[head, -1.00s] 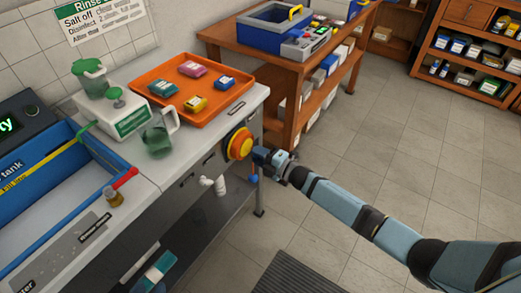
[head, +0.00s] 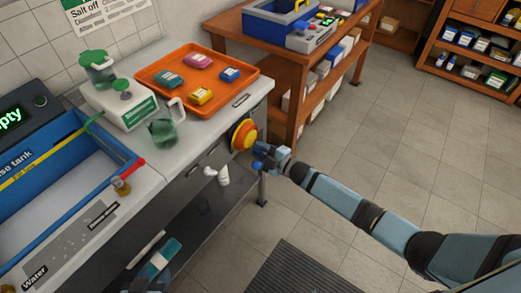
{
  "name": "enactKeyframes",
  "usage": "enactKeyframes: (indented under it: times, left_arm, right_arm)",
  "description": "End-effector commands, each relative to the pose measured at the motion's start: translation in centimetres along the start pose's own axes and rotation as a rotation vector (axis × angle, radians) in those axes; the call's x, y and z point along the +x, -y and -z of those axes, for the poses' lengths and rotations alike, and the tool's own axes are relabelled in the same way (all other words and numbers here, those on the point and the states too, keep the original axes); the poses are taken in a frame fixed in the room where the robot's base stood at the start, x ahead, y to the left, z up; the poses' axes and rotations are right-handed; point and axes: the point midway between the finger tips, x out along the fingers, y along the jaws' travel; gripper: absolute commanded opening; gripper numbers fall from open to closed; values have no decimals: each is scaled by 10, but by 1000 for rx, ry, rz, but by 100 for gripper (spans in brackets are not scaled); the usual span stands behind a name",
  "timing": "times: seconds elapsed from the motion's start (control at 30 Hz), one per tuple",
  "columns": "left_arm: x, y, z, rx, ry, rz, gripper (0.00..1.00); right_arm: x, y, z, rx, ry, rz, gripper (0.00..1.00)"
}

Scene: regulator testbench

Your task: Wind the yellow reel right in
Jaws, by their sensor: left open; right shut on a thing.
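The yellow reel (head: 246,135), with an orange rim, is mounted on the right end of the bench front. My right gripper (head: 262,152) is at its lower right face and is shut on it; the jaws hide the exact part held, perhaps a crank knob. A small blue piece (head: 257,165) shows just below the reel, beside the gripper.
The bench top holds an orange tray (head: 158,84) with small coloured boxes, a green-lidded dispenser (head: 120,103), a jug (head: 162,131) and a blue tank (head: 100,137). The floor at right is open around a dark mat (head: 300,272).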

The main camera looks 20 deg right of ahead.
Motion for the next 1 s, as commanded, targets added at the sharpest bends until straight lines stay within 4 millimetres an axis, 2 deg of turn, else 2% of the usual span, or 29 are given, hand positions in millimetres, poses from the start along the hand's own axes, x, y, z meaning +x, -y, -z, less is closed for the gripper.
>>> enactKeyframes:
  times: [0.17, 0.2, 0.27, 0.3, 0.57, 0.67, 0.77, 1.0]
  left_arm:
    - [0, 0, 0, 0, -1, 0, 43]
    - [0, 0, 0, 0, -1, 0, 43]
    - [0, 0, 0, 0, -1, 0, 43]
    - [0, 0, 1, 0, -1, 1, 43]
    - [0, 0, 1, 1, -1, 1, 43]
    - [-1, 0, 2, 0, -1, 1, 43]
    - [-2, 0, 3, 0, -1, 0, 43]
    - [-3, 0, 5, -4, 3, 0, 43]
  right_arm:
    - [0, 1, 0, -1, 0, 1, 3]
    - [0, 1, 0, -1, 0, 1, 35]
    - [0, 1, 0, -1, 0, 1, 49]
    - [0, 1, 0, -1, 0, 1, 52]
    - [-1, 0, 0, -2, 0, 1, 52]
    - [-8, 1, 0, -1, 1, 1, 52]
    - [-24, 0, -1, -2, 2, 2, 52]
    - [-79, 1, 0, -1, 2, 3, 52]
